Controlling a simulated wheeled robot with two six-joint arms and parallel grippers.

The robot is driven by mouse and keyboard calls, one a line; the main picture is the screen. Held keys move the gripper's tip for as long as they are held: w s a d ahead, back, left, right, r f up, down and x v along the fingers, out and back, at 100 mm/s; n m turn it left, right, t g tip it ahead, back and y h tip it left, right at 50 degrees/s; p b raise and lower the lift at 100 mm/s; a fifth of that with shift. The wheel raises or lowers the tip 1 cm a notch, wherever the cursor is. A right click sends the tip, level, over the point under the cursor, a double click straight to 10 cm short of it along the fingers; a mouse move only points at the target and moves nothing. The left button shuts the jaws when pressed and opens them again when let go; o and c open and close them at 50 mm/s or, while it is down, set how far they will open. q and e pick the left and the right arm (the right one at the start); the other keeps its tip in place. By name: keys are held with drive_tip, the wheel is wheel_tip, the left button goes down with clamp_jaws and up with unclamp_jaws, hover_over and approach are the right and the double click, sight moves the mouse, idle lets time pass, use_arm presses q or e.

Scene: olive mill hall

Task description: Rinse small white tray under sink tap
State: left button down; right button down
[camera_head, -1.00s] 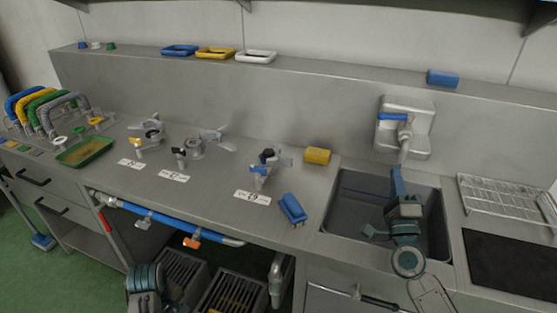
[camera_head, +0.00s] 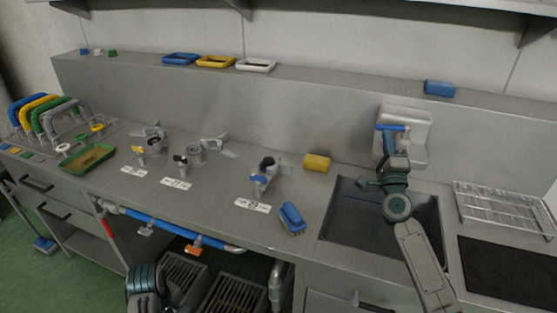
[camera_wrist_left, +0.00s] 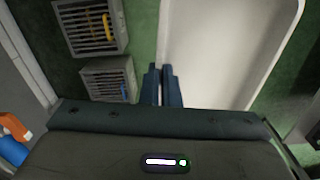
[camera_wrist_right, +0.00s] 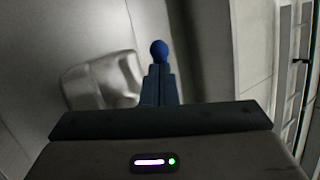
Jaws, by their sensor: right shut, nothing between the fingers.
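The small white tray (camera_head: 256,65) lies on the raised back ledge, right of a yellow and a blue tray. The sink (camera_head: 345,222) is at the right of the counter. Its tap has a blue lever (camera_head: 385,127) on a pale wall housing (camera_head: 415,119). My right gripper (camera_head: 397,143) is shut and empty, fingers pointing up at the tap. In the right wrist view a blue ball (camera_wrist_right: 159,49) shows just beyond the fingertips; contact is unclear. My left gripper (camera_wrist_left: 162,68) looks shut, low before the counter. The spout is partly hidden by my right gripper.
A blue brush (camera_head: 292,217) and yellow sponge (camera_head: 316,162) lie left of the sink. A wire rack (camera_head: 505,207) stands right of it. Dark crates (camera_head: 183,272) sit below the counter. A large white surface (camera_wrist_left: 225,50) beside my left fingers is unclear.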

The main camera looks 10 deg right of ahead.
use_arm(q)
drive_tip(key=shift+r, duration=0.1)
drive_tip(key=shift+r+p, duration=0.4)
drive_tip(key=shift+p, duration=0.1)
wheel_tip(320, 180, up, 2)
drive_tip(key=shift+r+p, duration=0.1)
drive_tip(key=shift+p, duration=0.9)
drive_tip(key=shift+r+p, duration=0.25)
drive_tip(key=shift+p, duration=0.05)
drive_tip(key=shift+f, duration=0.15)
use_arm(e)
drive_tip(key=shift+w+a+m+g+h, duration=0.1)
drive_tip(key=shift+w+m+g+h, duration=0.3)
drive_tip(key=shift+h, duration=0.45)
drive_tip(key=shift+w+d+m+g+h, duration=0.1)
drive_tip(key=shift+w+m+g+h, duration=0.15)
drive_tip(key=shift+m+h, duration=0.4)
drive_tip(key=shift+w+a+m+g+h, duration=0.1)
drive_tip(key=shift+w+m+g+h, duration=0.2)
drive_tip(key=shift+h, duration=0.7)
drive_tip(key=shift+w, duration=0.1)
